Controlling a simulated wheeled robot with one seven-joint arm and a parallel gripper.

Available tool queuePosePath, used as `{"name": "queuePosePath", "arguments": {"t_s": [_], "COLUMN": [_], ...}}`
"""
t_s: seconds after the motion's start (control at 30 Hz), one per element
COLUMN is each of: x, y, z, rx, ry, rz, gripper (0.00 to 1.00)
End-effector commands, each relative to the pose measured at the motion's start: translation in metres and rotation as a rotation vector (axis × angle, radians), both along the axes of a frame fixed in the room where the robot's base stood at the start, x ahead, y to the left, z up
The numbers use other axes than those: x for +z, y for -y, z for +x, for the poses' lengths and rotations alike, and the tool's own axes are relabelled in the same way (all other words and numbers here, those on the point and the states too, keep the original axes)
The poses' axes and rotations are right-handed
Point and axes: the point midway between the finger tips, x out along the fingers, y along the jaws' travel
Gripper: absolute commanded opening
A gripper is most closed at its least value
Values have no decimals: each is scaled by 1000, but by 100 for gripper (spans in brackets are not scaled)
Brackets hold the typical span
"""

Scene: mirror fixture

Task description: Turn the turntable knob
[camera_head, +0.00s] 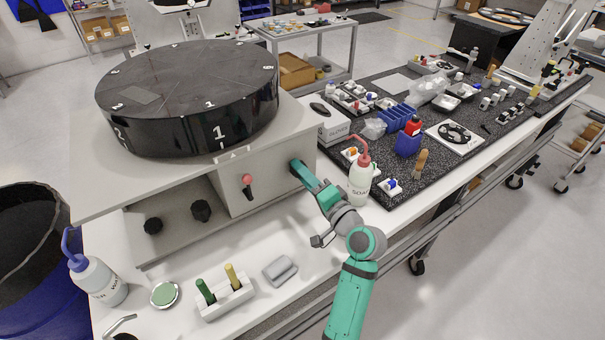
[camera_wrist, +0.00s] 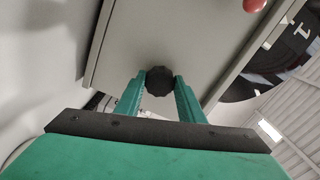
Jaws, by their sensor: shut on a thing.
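The turntable (camera_head: 190,95) is a glossy black drum with white numbers, on top of a grey housing (camera_head: 240,190). In the wrist view a dark, ridged knob (camera_wrist: 159,82) sits on the grey panel between my two green fingertips. My gripper (camera_head: 298,168) is at the right end of the housing's front panel and is shut on this knob; it also shows in the wrist view (camera_wrist: 161,88). In the head view my gripper hides the knob. A red-tipped lever (camera_head: 248,181) is on the same panel to the left, and its red end shows in the wrist view (camera_wrist: 254,4).
Two black knobs (camera_head: 201,210) are on the lower recessed panel. A soap bottle (camera_head: 361,180) stands close right of my arm. A holder with green and yellow handles (camera_head: 228,296) and a grey block (camera_head: 281,269) lie in front. The white bench between is clear.

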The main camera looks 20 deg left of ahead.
Motion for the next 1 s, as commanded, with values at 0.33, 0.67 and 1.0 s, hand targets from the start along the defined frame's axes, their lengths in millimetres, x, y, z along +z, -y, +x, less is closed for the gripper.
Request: {"name": "queuePosePath", "arguments": {"t_s": [0.33, 0.67, 1.0], "x": [-1, -1, -1], "y": [0, 0, 0], "z": [0, 0, 1], "rx": [1, 1, 0], "ry": [259, 506, 726], "rz": [-203, -396, -566], "gripper": [13, 13, 13]}}
